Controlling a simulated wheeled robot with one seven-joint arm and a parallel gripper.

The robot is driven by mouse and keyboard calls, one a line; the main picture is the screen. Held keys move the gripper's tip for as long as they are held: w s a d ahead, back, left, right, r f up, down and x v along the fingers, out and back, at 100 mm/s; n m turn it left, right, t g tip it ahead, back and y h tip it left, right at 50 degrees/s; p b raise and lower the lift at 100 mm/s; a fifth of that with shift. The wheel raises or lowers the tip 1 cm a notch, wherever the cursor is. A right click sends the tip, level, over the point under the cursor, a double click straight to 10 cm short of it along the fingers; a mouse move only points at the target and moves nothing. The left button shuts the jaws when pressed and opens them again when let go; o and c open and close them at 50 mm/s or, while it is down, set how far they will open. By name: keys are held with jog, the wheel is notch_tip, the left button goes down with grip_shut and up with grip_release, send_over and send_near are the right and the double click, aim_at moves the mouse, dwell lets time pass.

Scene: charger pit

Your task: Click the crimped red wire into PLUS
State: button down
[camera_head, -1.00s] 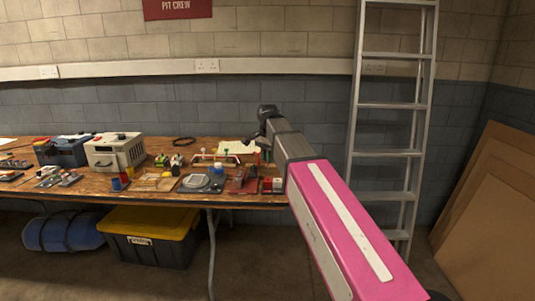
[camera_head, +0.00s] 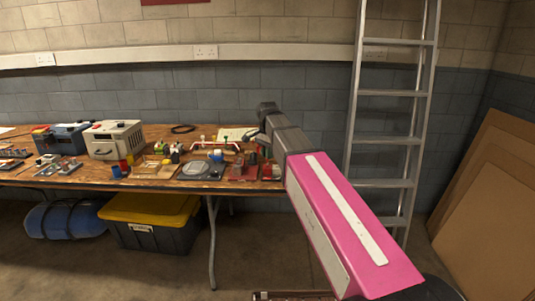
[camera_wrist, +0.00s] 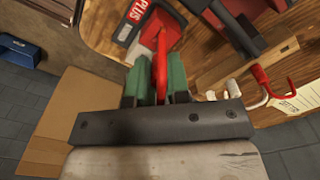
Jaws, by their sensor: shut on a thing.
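My gripper (camera_wrist: 158,88), with green fingers, is shut on the red wire (camera_wrist: 160,58) in the wrist view. The wire stands up between the fingertips, its far end pointing toward the top of the picture. A part labelled PLUS (camera_wrist: 136,16), with a red face and pale edge, lies just beyond the fingertips to the left. The wire's tip appears close to it, but I cannot tell whether they touch. The crimp cannot be made out. In the head view my arm reaches over the right end of the bench and the gripper is too small to make out.
A dark and red part (camera_wrist: 240,14) and a red and white hooked rod (camera_wrist: 262,86) lie right of the fingers on the wooden bench. A white power unit (camera_head: 112,139) stands on the bench's left.

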jog(key=shift+f, duration=1.6)
dwell(0.6)
jog(key=c, duration=1.7)
grip_release()
grip_shut()
jog(key=shift+f, duration=0.2)
jog(key=o, duration=0.7)
grip_release()
